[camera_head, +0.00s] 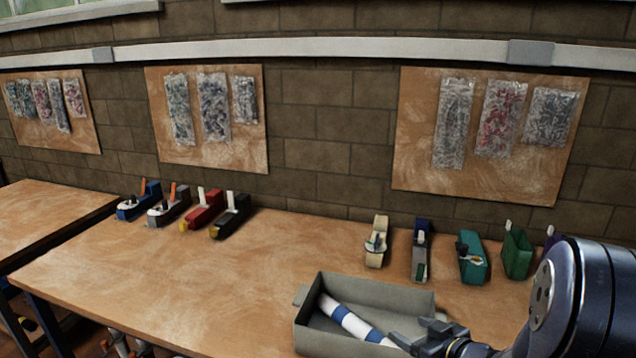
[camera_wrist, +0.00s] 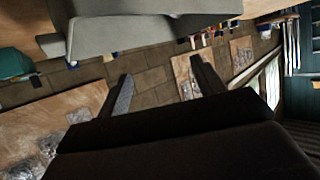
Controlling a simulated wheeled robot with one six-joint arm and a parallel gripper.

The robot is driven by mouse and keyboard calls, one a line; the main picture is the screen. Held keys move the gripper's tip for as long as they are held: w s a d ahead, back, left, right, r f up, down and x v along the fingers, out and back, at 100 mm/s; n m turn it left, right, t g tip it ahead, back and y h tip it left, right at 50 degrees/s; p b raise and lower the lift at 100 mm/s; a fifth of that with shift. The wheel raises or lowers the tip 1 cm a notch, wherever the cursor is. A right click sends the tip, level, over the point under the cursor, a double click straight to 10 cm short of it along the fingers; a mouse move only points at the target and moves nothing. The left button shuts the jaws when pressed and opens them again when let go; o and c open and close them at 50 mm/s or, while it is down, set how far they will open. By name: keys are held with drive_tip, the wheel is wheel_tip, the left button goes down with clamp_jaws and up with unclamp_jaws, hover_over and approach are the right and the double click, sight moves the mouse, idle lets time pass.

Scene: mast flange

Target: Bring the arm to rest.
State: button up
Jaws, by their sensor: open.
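My gripper (camera_head: 432,338) is at the lower right of the head view, beside the right end of a grey open bin (camera_head: 312,338) on the workbench. In the wrist view my gripper (camera_wrist: 160,85) has its two fingers spread wide apart with nothing between them. A blue and white striped cylinder (camera_head: 345,318) lies slanted in the bin. Its lower right end is hidden near my gripper's fingers. The bin also shows at the top of the wrist view (camera_wrist: 125,32). My arm fills the lower right corner of the head view.
The wooden workbench (camera_head: 170,285) has clear room left of the bin. Several tape dispensers (camera_head: 203,210) stand at its back left, and several more (camera_head: 472,258) behind the bin. Boards with bags (camera_head: 410,140) hang on the block wall. A second bench (camera_head: 45,212) stands at left.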

drive_tip(key=x, duration=0.3)
drive_tip(key=f+b+x, duration=0.1)
drive_tip(key=x, duration=0.2)
drive_tip(key=shift+s+d, duration=0.1)
drive_tip(key=shift+s, duration=0.05)
drive_tip(key=shift+r+p, duration=0.3)
drive_tip(key=shift+r, duration=0.25)
